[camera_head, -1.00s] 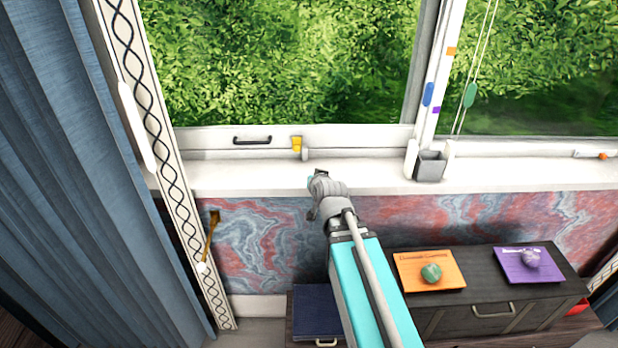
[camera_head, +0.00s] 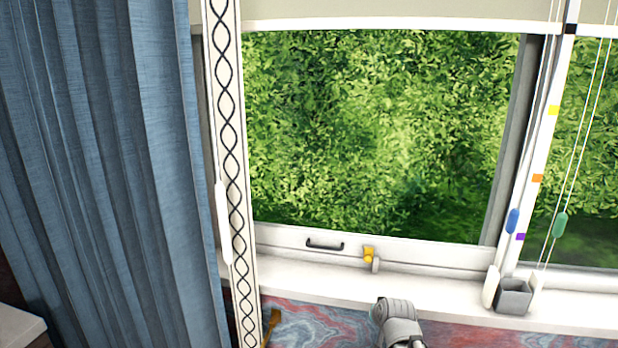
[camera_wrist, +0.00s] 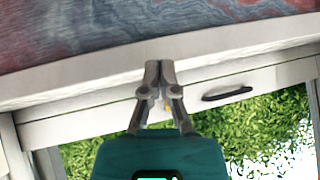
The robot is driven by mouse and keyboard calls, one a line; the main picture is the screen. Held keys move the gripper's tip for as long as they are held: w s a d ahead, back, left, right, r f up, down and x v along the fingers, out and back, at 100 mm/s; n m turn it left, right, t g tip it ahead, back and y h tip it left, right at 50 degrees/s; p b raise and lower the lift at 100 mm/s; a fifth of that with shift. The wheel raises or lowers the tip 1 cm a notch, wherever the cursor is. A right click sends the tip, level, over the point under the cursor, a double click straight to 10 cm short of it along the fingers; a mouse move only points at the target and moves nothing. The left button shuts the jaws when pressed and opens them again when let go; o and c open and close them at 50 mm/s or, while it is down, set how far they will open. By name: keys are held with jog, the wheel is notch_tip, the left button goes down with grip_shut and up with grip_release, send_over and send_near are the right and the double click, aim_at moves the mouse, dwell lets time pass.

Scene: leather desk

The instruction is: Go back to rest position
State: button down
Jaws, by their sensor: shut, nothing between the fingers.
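My gripper (camera_wrist: 153,64) shows in the wrist view with its two fingers together and nothing between them. It is in front of the white window sill (camera_wrist: 60,85), which lies behind the fingers; I cannot tell the gap. In the head view a grey part of my arm (camera_head: 396,318) shows at the bottom edge, below the sill (camera_head: 330,283). The gripper's fingertips cannot be made out there.
The window has a black handle (camera_head: 325,245) and a yellow latch (camera_head: 369,254). A grey box (camera_head: 514,297) stands on the sill at the right, near hanging cords with a green pull (camera_head: 561,225). A blue curtain (camera_head: 110,170) hangs at the left.

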jog(key=s+a+n+g+p, duration=0.1)
jog(key=s+g+p, duration=0.3)
jog(key=s+g, duration=0.4)
jog(key=s+n, duration=0.1)
jog(key=s, duration=0.5)
jog(key=shift+s+a+f+g+h, duration=0.15)
jog(key=shift+a+f+g+h, duration=0.2)
jog(key=shift+f+g+h, duration=0.05)
dwell(0.4)
